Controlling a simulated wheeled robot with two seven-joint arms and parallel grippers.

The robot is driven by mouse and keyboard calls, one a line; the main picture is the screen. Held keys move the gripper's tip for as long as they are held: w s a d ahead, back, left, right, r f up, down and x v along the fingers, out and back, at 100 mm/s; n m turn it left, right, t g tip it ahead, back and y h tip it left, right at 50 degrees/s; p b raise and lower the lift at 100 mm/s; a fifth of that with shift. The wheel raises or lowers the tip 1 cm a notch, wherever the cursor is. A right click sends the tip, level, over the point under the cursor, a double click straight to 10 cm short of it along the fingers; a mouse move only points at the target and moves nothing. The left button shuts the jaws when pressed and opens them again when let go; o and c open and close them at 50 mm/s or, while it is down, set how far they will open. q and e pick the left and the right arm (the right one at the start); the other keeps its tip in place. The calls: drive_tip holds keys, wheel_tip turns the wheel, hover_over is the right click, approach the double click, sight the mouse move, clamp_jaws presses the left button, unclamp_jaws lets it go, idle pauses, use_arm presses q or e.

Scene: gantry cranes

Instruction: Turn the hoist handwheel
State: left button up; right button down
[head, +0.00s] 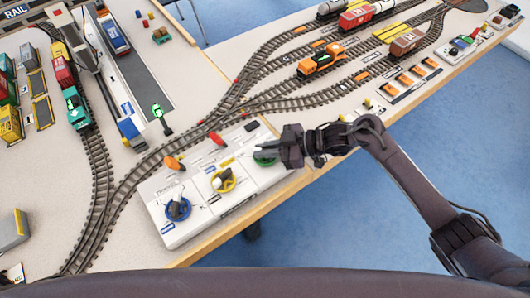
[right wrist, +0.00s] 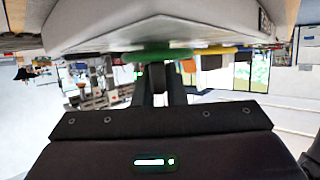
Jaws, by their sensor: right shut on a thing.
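A white control box (head: 255,187) on the near table edge carries a blue handwheel (head: 178,208), a yellow handwheel (head: 223,180) and a green handwheel (head: 265,160). I cannot read which one is marked hoist. My right gripper (head: 279,152) is at the green handwheel, partly covering it. In the right wrist view, which is upside down, the green handwheel (right wrist: 165,55) spans across the fingertips. My right fingers (right wrist: 157,80) are shut on its dark knob. The yellow handwheel (right wrist: 208,51) shows beyond. My left gripper is out of view.
Orange (head: 174,162) and red (head: 217,138) levers stand behind the wheels. Model tracks, an orange locomotive (head: 320,61) and a green signal (head: 160,118) lie farther back. Blue floor (head: 330,220) is open beyond the near table edge.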

idle(0.3)
drive_tip(key=c, duration=1.5)
unclamp_jaws()
drive_tip(key=shift+a, duration=0.1)
drive_tip(key=b+v, duration=0.1)
drive_tip(key=v, duration=0.5)
drive_tip(key=shift+w+d, duration=0.1)
drive_tip(key=shift+d, duration=0.3)
drive_tip(key=shift+d+r, duration=0.35)
drive_tip(key=shift+d, duration=0.1)
